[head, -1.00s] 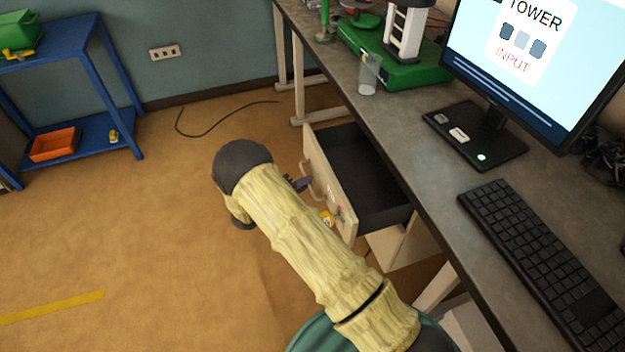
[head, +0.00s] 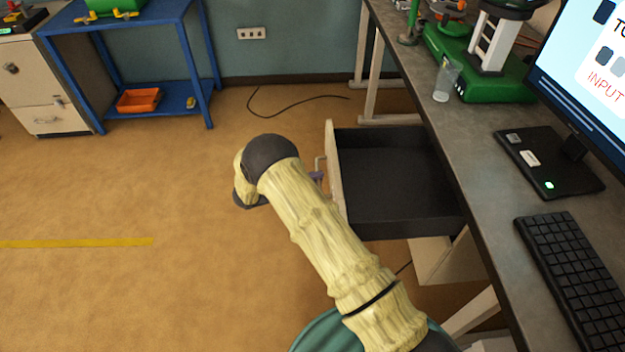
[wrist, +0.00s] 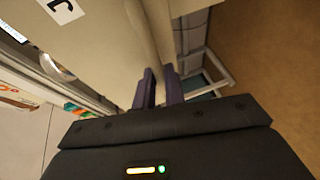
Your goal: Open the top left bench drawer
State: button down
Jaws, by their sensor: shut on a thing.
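The bench drawer (head: 400,182) with a black inside sticks far out from under the bench top, and it looks empty. Its pale front panel (head: 336,185) faces left, with a beige handle (head: 320,162) on it. My gripper (head: 317,178) is at this handle, mostly hidden behind my arm in the head view. In the wrist view its dark fingers (wrist: 160,88) are closed on the handle bar, close to the drawer front (wrist: 100,45). The exact contact is partly hidden.
The grey bench (head: 470,160) carries a keyboard (head: 570,265), a monitor (head: 590,75), a clear cup (head: 446,80) and a green machine (head: 480,70). A blue shelf (head: 150,72) and a beige cabinet (head: 40,85) stand at the back left. The floor left of my arm is free.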

jog(key=shift+s+f, duration=0.1)
jog(key=shift+f, duration=0.05)
jog(key=c, duration=1.5)
grip_release()
jog(key=shift+a, duration=0.15)
jog(key=b+v, duration=0.1)
jog(key=v, duration=1.6)
jog(key=shift+a, duration=0.1)
